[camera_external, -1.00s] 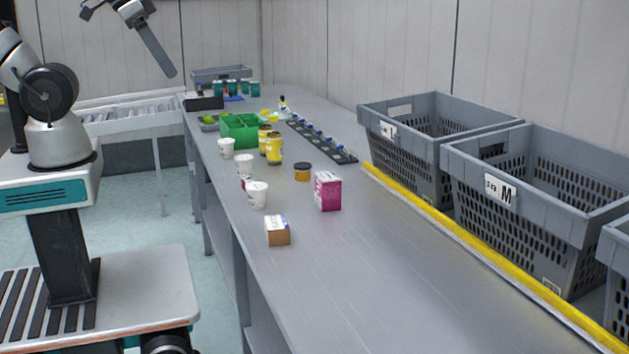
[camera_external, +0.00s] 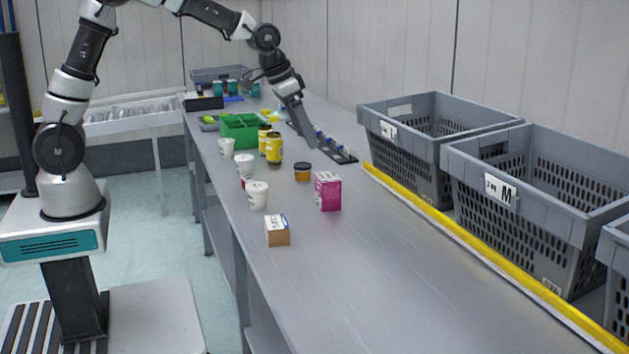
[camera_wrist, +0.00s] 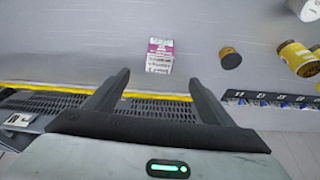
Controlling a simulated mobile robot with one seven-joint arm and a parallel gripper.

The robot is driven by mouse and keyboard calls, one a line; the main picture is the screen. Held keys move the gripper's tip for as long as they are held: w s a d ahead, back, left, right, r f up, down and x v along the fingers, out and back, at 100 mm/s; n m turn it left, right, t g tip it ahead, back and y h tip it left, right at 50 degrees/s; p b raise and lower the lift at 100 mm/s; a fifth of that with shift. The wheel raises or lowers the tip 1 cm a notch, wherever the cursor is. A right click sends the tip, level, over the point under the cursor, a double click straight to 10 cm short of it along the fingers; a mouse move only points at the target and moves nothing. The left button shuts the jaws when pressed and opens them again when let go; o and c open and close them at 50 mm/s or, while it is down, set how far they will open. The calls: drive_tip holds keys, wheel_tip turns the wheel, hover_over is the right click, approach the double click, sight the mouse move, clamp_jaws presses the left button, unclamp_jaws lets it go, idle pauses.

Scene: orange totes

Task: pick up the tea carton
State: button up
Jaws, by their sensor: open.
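The tea carton looks to be the magenta and white box (camera_external: 328,191), upright on the grey bench. It also shows in the wrist view (camera_wrist: 160,56), ahead of the fingertips and between their lines. My gripper (camera_external: 311,142) is above the bench, behind and above the carton in the external view. In the wrist view its two fingers (camera_wrist: 158,78) are spread apart with nothing between them. A small brown and white box (camera_external: 277,231) stands nearer the camera on the bench.
A dark-lidded jar (camera_external: 302,172) stands just behind the carton. White cups (camera_external: 257,195) and yellow jars (camera_external: 274,148) stand to the left. Grey crates (camera_external: 462,150) line the right side beyond a yellow edge strip (camera_external: 450,228). The bench's near part is clear.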

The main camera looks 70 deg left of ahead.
sight(333, 191)
drive_tip(key=b+x, duration=0.1)
drive_tip(key=x, duration=1.8)
drive_tip(key=shift+w+f, duration=0.1)
drive_tip(key=shift+w, duration=0.2)
drive_tip(key=c, duration=1.3)
